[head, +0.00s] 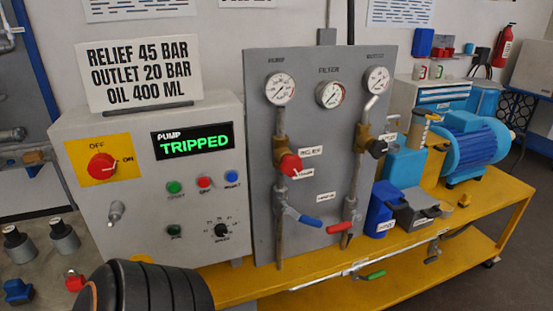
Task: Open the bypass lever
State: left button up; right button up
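Three lever handles show in the head view. A blue lever (304,217) is on the left pipe at the lower part of the grey gauge panel (317,109), sloping down to the right. A red lever (339,228) is on the right pipe, pointing left. A green lever (375,275) is on a low pipe along the bench front. Small labels sit near them, but I cannot read which is the bypass. Neither of my grippers is in view. A dark ribbed part of my arm (150,290) fills the bottom left corner.
A control box (150,190) with a red switch (102,166) and a display reading TRIPPED (193,140) stands left of the panel. A blue motor (470,145) and blue blocks stand on the yellow bench (490,195) to the right. Open floor lies at the lower right.

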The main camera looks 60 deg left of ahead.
aim_at(305, 219)
jog(key=u, duration=1.5)
